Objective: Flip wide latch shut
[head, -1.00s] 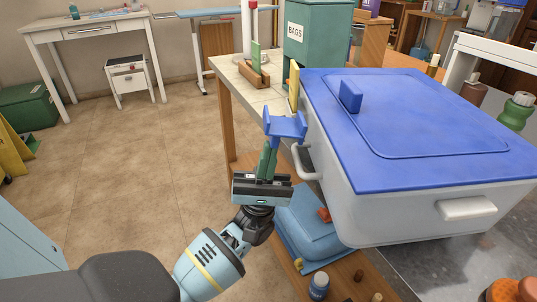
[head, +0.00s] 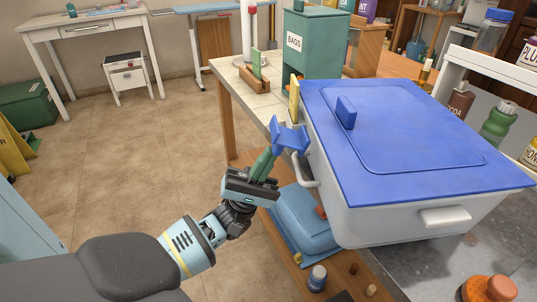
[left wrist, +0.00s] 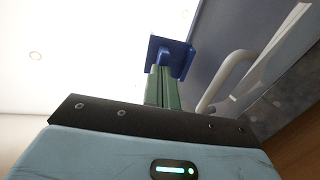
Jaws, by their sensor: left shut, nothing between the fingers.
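A large cooler box with a white-grey body (head: 400,220) and a blue lid (head: 440,165) stands on the right in the head view. A wide blue latch (head: 291,137) sticks out from its left side, just below the lid edge. My left gripper (head: 270,152) has its green fingers shut with nothing between them. The fingertips are right at the underside of the latch. The left wrist view shows the fingers (left wrist: 165,78) pointing up to the blue latch (left wrist: 172,53), apparently touching it. Exact contact is hard to tell. My right gripper is not in view.
A pale side handle (head: 305,172) of the cooler is close beside my fingers. A blue box (head: 302,222) lies on a lower shelf beneath. A green BAGS box (head: 313,45) and a yellow upright piece (head: 294,98) are behind.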

